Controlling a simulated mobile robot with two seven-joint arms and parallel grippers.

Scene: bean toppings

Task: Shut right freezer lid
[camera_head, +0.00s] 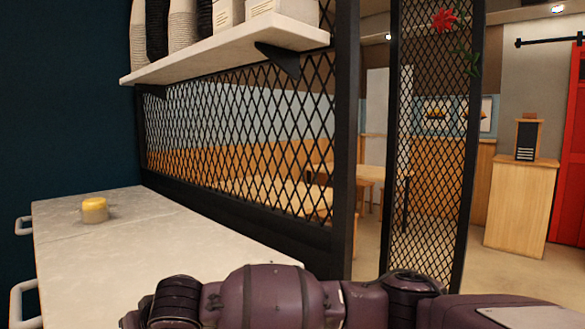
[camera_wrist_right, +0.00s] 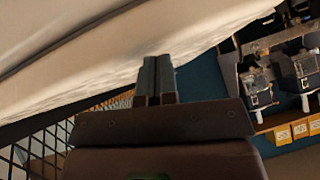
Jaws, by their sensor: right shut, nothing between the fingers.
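No raised lid can be made out, and I cannot tell whether this is the freezer. My right arm lies across the bottom of the head view, with its gripper out of sight there. In the right wrist view my right gripper (camera_wrist_right: 157,75) is shut and empty, its fingertips close to a pale slab (camera_wrist_right: 100,60); contact is unclear. My left gripper is not in view.
A small yellow-topped jar (camera_head: 94,210) stands on the pale top. A wall shelf (camera_head: 230,48) with stacked cups hangs above, and a black mesh partition (camera_head: 240,140) runs behind. Dark machines (camera_wrist_right: 285,70) show at the right of the wrist view.

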